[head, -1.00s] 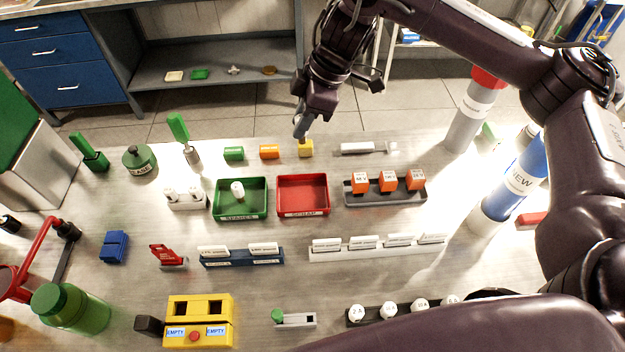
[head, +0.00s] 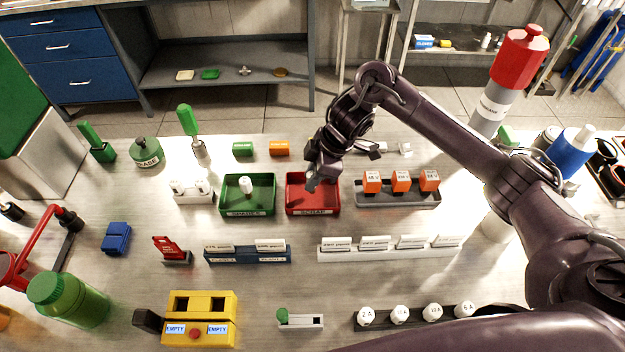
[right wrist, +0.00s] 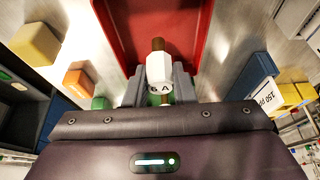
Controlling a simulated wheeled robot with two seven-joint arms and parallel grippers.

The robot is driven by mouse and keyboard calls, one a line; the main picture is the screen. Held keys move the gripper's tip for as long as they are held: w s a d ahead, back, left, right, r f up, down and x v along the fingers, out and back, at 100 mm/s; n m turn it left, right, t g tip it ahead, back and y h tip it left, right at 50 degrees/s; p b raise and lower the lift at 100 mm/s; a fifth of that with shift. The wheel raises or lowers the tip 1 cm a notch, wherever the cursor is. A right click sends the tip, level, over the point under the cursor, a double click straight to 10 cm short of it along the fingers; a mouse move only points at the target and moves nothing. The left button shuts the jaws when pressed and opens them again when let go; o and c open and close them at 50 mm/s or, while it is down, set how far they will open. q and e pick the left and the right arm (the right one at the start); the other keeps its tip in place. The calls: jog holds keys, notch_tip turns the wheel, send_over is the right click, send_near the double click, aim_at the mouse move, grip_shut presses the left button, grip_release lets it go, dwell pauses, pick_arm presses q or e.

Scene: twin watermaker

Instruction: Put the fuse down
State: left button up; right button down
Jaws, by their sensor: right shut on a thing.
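A white fuse marked 6 A (right wrist: 158,73) with a brown end is between the fingers of my right gripper (right wrist: 163,90) in the right wrist view. The gripper is shut on it. In the head view my right gripper (head: 312,184) points down over the red tray marked SCRAP (head: 327,209); the fuse is not clearly visible there. In the right wrist view the red tray (right wrist: 140,25) lies beyond and below the fuse. The green tray marked SPARES (head: 236,211) stands left of it with one white fuse (head: 246,186) inside. My left gripper is not in view.
A dark rack with orange blocks (head: 401,183) stands right of the red tray. A white card holder (head: 390,250) and a blue one (head: 247,255) stand in front. Orange (head: 279,148) and green (head: 243,149) blocks lie behind. White fuses (head: 400,314) stand at the front.

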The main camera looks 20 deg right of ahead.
jog(key=shift+f, duration=0.6)
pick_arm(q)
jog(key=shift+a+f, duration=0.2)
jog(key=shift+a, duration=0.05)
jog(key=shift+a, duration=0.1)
pick_arm(e)
jog(key=shift+f, duration=0.1)
jog(key=shift+f, duration=0.15)
jog(key=c, duration=1.2)
grip_release()
pick_arm(q)
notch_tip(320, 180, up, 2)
jog(key=shift+p, duration=1)
pick_arm(e)
jog(key=v, duration=1.2)
jog(key=shift+r, duration=0.25)
